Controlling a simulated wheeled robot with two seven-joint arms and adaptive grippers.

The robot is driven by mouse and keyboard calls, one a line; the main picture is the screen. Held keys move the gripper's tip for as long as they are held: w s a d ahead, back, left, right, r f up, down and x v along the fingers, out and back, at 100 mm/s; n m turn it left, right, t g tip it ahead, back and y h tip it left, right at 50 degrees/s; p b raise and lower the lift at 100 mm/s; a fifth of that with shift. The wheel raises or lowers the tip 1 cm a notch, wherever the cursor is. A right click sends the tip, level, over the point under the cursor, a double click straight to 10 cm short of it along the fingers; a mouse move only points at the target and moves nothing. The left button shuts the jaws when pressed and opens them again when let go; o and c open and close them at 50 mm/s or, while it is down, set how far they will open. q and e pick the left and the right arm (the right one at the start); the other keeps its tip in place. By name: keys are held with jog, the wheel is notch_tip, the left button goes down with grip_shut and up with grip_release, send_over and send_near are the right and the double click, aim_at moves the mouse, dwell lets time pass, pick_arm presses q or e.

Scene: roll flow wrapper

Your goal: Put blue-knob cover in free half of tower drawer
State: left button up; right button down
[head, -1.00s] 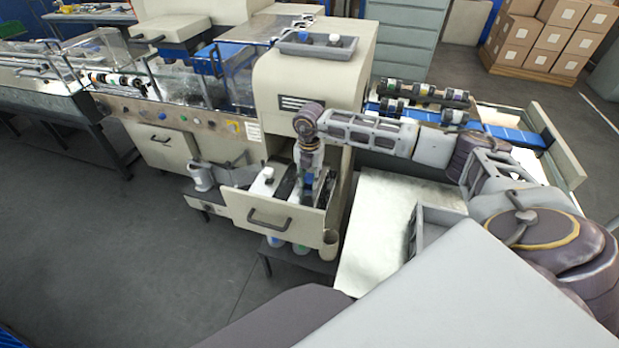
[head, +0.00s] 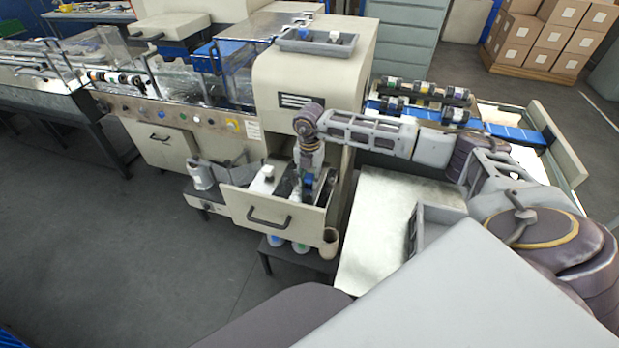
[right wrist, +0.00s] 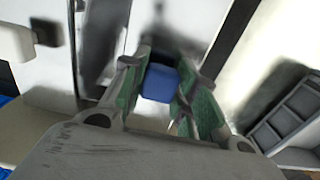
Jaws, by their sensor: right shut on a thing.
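The tower drawer (head: 268,219) stands open at the front of the cream tower. My right gripper (head: 307,186) points down into its right half. In the right wrist view my right gripper (right wrist: 166,92) is shut on the blue knob (right wrist: 160,84), which sits between the two green-padded fingers. The cover under this knob is mostly hidden by the gripper, and I cannot tell whether it touches the drawer floor. A pale cover with a white knob (head: 267,172) lies in the drawer's left half. My left gripper is not in view.
A grey tray (head: 317,43) with small knobs sits on top of the tower. Bottles (head: 300,246) and a beige cup (head: 329,243) stand below the drawer. A blue conveyor (head: 500,131) carries dark rolls behind my arm.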

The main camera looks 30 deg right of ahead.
jog(key=shift+f, duration=0.25)
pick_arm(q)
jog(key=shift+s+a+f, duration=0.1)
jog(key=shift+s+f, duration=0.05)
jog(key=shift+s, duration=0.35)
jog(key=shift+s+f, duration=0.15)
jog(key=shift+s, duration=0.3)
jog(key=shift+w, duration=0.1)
pick_arm(e)
jog(key=shift+f, duration=0.1)
jog(key=c, duration=1.5)
grip_release()
jog(key=o, duration=0.5)
jog(key=shift+c, duration=0.2)
jog(key=shift+f, duration=0.1)
jog(key=shift+r, duration=1.05)
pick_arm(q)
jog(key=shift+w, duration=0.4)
pick_arm(e)
notch_tip(320, 180, up, 10)
